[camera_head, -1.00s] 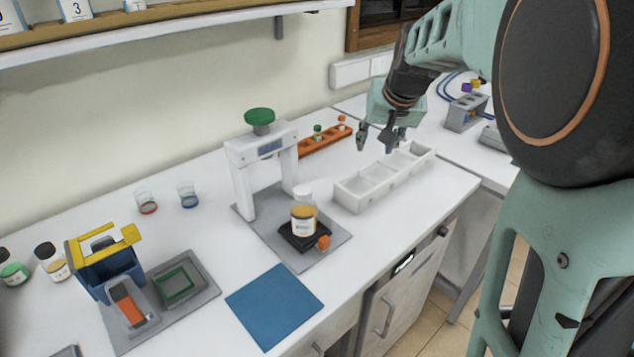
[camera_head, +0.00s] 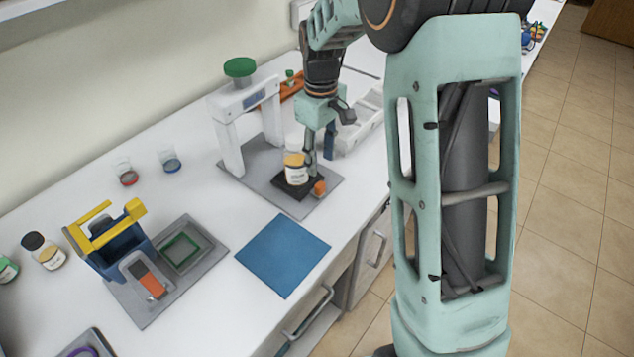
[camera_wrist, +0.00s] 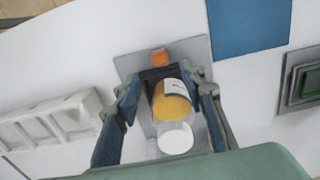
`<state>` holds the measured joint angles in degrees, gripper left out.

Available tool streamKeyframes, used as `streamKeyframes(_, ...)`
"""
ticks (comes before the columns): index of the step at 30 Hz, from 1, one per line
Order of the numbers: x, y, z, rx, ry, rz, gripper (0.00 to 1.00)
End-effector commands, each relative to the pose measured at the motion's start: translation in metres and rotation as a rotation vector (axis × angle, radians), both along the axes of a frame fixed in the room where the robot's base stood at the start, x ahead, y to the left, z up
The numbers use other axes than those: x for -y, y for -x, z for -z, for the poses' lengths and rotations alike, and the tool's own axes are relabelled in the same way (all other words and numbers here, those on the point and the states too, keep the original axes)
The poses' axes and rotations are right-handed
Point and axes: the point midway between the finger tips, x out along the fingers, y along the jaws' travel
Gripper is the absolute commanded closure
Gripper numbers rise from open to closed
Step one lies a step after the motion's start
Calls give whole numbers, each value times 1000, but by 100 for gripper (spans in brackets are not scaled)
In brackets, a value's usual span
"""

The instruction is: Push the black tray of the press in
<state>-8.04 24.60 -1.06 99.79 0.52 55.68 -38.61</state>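The black tray (camera_head: 293,190) of the press (camera_head: 243,115) sits out in front of the press frame on a grey base plate, with an orange knob (camera_head: 319,187) at its front. A jar with orange contents and a white lid (camera_head: 294,168) stands on it. My gripper (camera_head: 320,150) is low beside the jar, on its right in the head view. In the wrist view my gripper (camera_wrist: 165,85) shows open fingers with the jar (camera_wrist: 171,103) seen between them. The tray (camera_wrist: 158,74) is partly hidden by the jar there. Whether a finger touches the jar cannot be told.
A white compartment box (camera_head: 360,125) stands close right of the gripper. A blue mat (camera_head: 283,254) lies in front of the press. An orange rack (camera_head: 291,86) is behind.

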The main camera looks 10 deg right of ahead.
Motion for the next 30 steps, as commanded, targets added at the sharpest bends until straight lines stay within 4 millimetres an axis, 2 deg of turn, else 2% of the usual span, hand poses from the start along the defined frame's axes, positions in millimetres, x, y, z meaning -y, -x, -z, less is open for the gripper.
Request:
streamKeyframes(9, 0, 1, 60, -4, 0, 2, 62)
streamKeyframes(15, 0, 1, 86, -1, 0, 2, 62)
streamKeyframes(20, 0, 0, 93, 0, 0, 3, 62)
streamKeyframes(27, 0, 0, 94, 1, -1, 3, 62)
streamKeyframes(30, 0, 0, 94, 1, -1, 3, 73)
